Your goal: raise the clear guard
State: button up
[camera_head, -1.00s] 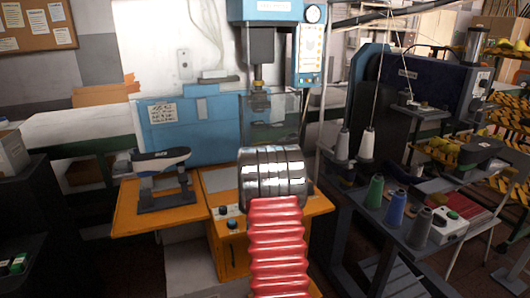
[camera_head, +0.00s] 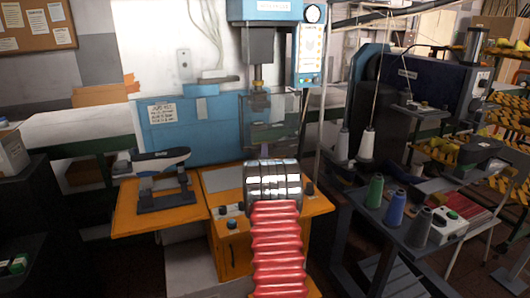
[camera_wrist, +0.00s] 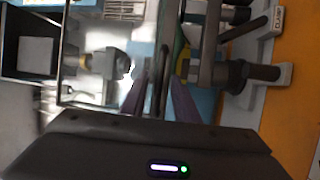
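The clear guard (camera_head: 256,108) is a see-through panel on the blue press, below its head and around the ram area. It looks lowered. In the wrist view, which is turned sideways, its dark-edged clear pane (camera_wrist: 88,95) fills the left middle. My gripper (camera_wrist: 163,75) shows there with two dark purple-grey fingers set apart. A dark bar, seemingly the guard's lower edge or handle, lies between or just behind them; contact is unclear. In the head view my chrome and red arm hides the gripper.
The press stands on an orange bench (camera_head: 130,218) with knobs on its front. A shoe-last stand (camera_head: 165,180) is left of it. To the right are thread cones (camera_head: 375,190) on a grey table and a dark sewing machine (camera_head: 435,85).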

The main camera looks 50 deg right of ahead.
jog(key=shift+w+d+r, duration=0.15)
jog(key=shift+w+d, duration=0.25)
jog(key=shift+d, duration=0.15)
jog(key=shift+c, duration=0.7)
grip_shut()
